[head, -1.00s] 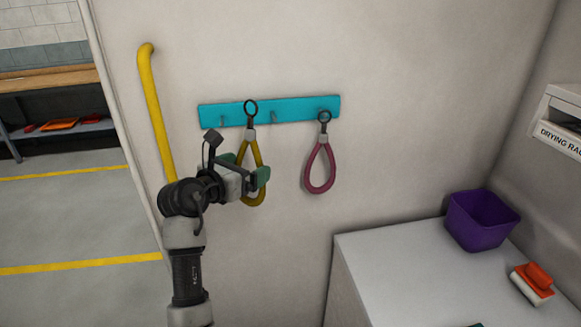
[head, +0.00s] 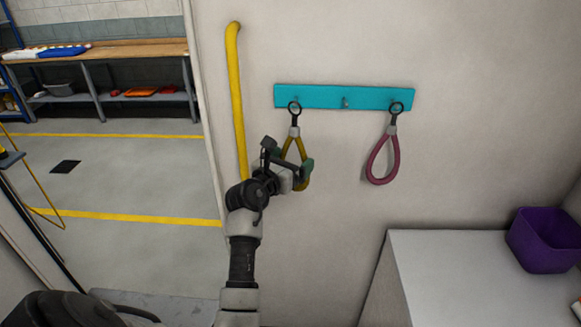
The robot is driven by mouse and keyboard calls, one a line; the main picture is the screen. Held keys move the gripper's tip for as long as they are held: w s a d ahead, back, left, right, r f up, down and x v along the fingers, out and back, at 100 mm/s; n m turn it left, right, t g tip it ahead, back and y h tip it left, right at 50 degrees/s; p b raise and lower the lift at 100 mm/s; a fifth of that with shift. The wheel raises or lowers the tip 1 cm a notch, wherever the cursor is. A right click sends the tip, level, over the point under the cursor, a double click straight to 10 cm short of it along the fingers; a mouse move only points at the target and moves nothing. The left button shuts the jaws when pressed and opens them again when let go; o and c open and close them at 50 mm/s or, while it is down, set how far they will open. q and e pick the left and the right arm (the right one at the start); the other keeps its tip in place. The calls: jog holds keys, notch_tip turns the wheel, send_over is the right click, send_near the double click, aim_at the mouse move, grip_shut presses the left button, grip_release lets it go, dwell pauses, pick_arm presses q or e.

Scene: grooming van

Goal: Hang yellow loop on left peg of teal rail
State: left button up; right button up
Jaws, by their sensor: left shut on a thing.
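The teal rail (head: 320,97) is fixed to the pale wall and has three pegs. The yellow loop (head: 302,148) hangs upright below a dark metal ring (head: 294,107). The ring overlaps the left peg in the picture; whether the peg passes through it I cannot tell. My left gripper (head: 294,172) is shut on the lower part of the yellow loop, and its jaws hide some of the strap. The middle peg (head: 345,103) is bare. A dark pink loop (head: 372,167) hangs by its ring at the right peg. My right gripper is not in view.
A yellow grab bar (head: 236,100) runs down the wall close left of my left arm. A white counter (head: 460,260) with a purple bin (head: 543,240) stands at lower right. A doorway on the left opens onto a floor and a workbench (head: 120,50).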

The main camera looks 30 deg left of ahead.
pick_arm(q)
jog(key=w+a+b, duration=0.2)
jog(key=w, duration=0.1)
jog(key=w+a+f+b, duration=0.1)
jog(key=shift+w+f, duration=0.1)
jog(key=shift+w, duration=0.3)
dwell(0.4)
dwell(0.5)
jog(key=o, duration=0.6)
jog(key=shift+s+f+b, duration=0.1)
jog(key=shift+b, duration=0.2)
